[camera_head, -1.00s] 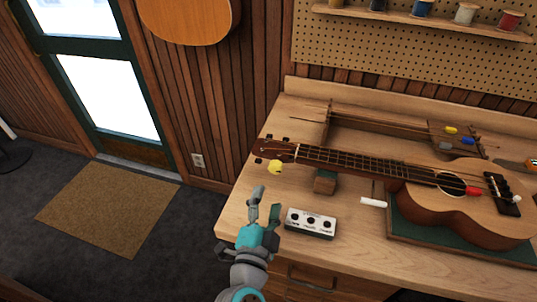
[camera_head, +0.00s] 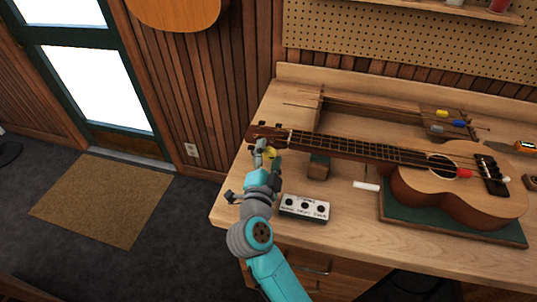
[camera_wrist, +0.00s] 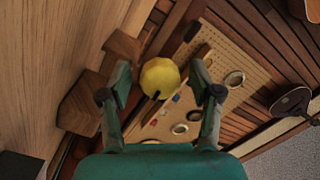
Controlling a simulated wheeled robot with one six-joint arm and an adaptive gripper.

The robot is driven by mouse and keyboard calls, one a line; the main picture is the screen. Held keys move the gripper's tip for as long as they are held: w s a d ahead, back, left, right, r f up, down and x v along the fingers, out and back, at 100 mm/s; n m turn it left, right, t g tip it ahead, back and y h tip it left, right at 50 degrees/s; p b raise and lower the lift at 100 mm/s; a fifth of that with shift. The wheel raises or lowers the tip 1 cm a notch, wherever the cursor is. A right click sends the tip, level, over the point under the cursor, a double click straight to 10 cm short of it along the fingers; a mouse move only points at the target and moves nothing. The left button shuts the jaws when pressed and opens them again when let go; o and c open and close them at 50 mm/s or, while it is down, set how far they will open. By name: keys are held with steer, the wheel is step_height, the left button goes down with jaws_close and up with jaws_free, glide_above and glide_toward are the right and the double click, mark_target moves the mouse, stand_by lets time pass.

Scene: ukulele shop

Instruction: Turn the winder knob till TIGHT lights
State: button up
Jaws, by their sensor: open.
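The yellow winder knob (camera_wrist: 160,80) sits at the headstock end of the ukulele (camera_head: 455,190), which lies on the bench. My gripper (camera_head: 266,155) is at the headstock, and its fingers partly hide the knob in the head view. In the wrist view, my open fingers (camera_wrist: 160,76) stand on either side of the knob, with a gap at each side. A white box (camera_head: 304,207) with three dark round lamps is on the bench near my wrist. None of them looks lit. Its small labels are too blurred to read.
A wooden neck block (camera_head: 318,167) stands under the ukulele's neck, and a green mat (camera_head: 440,222) under its body. A white-handled tool (camera_head: 366,186) lies in front of the neck.

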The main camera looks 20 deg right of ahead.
steer(key=c, duration=1.2)
steer(key=shift+o, duration=0.2)
steer(key=shift+m, duration=0.3)
steer(key=m, duration=0.4)
steer(key=shift+m+h, duration=0.3)
steer(key=m, duration=0.5)
steer(key=shift+m, duration=0.4)
steer(key=o, duration=1.2)
steer(key=shift+c, duration=0.2)
